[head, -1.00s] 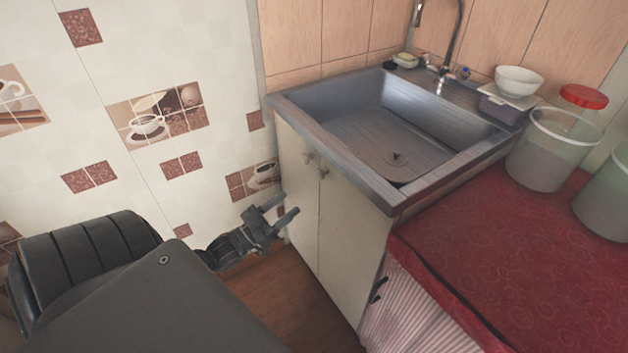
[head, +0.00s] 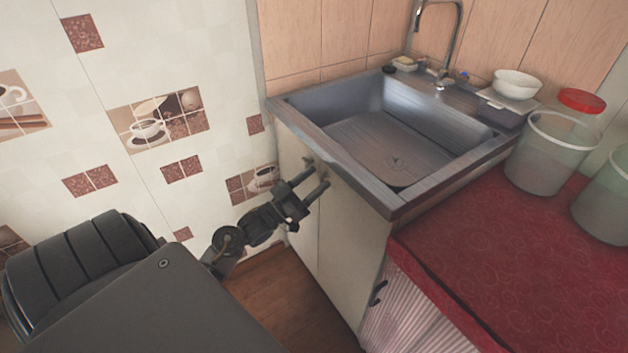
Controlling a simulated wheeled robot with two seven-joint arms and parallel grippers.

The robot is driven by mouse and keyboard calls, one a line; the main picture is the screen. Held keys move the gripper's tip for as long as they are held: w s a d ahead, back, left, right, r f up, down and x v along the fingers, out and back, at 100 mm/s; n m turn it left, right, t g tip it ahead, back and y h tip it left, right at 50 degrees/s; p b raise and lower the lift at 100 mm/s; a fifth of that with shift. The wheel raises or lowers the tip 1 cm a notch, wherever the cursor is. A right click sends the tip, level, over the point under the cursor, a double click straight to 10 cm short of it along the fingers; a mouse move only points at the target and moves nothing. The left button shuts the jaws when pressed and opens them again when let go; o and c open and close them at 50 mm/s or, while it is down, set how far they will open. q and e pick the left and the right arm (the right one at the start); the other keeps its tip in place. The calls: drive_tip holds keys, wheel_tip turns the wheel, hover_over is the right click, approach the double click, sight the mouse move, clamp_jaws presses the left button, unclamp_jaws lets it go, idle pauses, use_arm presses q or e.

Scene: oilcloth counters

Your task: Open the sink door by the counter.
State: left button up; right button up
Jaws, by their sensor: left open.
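The sink cabinet has two pale doors below the metal sink (head: 385,135): a narrow-looking left door (head: 300,235) and a wider-looking right door (head: 350,245). Both look closed, with a thin seam between them. My left gripper (head: 317,174) is open, its two dark fingers pointing at the upper part of the doors by the seam. The door knobs there are mostly hidden by the fingers, and I cannot tell whether a finger touches a knob. My right gripper is not in view.
A counter with a red oilcloth (head: 500,260) stands right of the sink, with a striped curtain (head: 415,320) below. Clear plastic containers (head: 545,150) and a white bowl (head: 517,84) stand on the right. The tiled wall (head: 190,70) is close on the left. Wooden floor (head: 280,290) shows below.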

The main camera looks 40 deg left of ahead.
use_arm(q)
drive_tip(key=shift+w, duration=0.15)
drive_tip(key=shift+c, duration=0.2)
clamp_jaws()
drive_tip(key=shift+d, duration=0.1)
